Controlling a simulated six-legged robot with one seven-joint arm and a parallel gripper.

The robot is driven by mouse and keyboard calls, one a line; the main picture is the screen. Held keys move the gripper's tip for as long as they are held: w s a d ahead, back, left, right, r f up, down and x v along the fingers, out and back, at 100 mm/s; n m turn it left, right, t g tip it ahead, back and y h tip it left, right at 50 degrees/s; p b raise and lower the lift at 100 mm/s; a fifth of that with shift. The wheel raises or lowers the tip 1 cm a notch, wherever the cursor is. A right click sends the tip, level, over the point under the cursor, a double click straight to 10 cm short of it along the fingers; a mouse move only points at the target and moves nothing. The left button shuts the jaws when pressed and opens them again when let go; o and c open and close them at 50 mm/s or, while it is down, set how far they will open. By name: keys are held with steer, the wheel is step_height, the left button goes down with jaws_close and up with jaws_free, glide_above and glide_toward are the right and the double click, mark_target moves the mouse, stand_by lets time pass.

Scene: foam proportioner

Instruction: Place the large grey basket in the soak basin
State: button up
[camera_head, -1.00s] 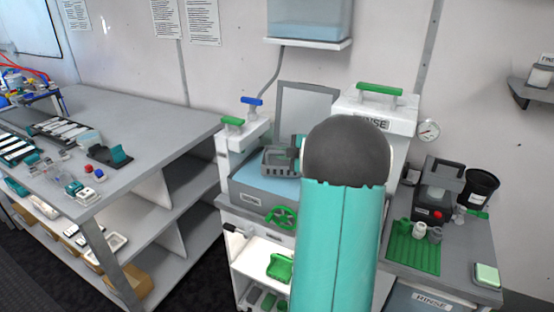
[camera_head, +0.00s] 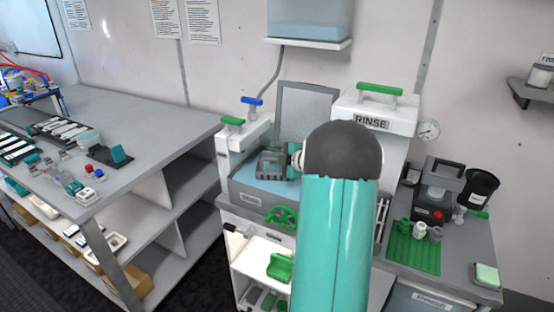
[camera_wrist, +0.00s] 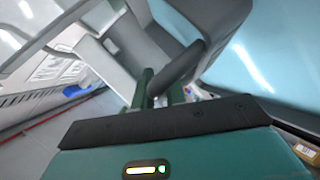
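The large grey basket (camera_head: 274,164) hangs over the soak basin (camera_head: 247,199), which has a grey rim and light blue water in the head view. The basket is at the end of my arm. In the wrist view, the two green fingertips of my gripper (camera_wrist: 161,88) close on a dark grey bar of the basket (camera_wrist: 184,62). The blue water also shows at the right there (camera_wrist: 258,55). My arm hides the basin's right part in the head view. I cannot tell whether the basket touches the water.
A white rinse unit (camera_head: 372,112) with a green handle stands right of the basin. A green valve wheel (camera_head: 283,217) is on the front below. A grey panel (camera_head: 306,108) stands behind. A grey bench (camera_head: 150,115) with small items is at the left, and a green mat (camera_head: 412,252) at the right.

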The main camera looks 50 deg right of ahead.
steer(key=o, duration=0.3)
steer(key=shift+o, duration=0.2)
steer(key=shift+s+r, duration=0.3)
steer(key=shift+r, duration=0.1)
steer(key=d+v, duration=0.1)
steer(key=v, duration=1)
steer(key=w+a+r+m+h, duration=0.3)
steer(key=w+a+r, duration=0.3)
steer(key=a+r, duration=0.15)
steer(key=a+r+m+g+h, duration=0.1)
steer(key=a+r+m+h, duration=0.3)
steer(key=a, duration=0.7)
steer(key=s+a+f+m+g+y, duration=0.1)
steer(key=s+a+f+g+y, duration=0.1)
steer(key=s+a, duration=0.4)
steer(key=s+a+f+m+g+y, duration=0.2)
steer(key=s+a, duration=0.4)
steer(key=a, duration=0.7)
steer(key=s+a+f+m+g+y, duration=0.2)
steer(key=s+a+f+y, duration=0.1)
steer(key=s+a, duration=0.4)
steer(key=shift+a+f+g+y, duration=0.4)
steer(key=shift+a+f, duration=0.2)
steer(key=shift+a, duration=0.65)
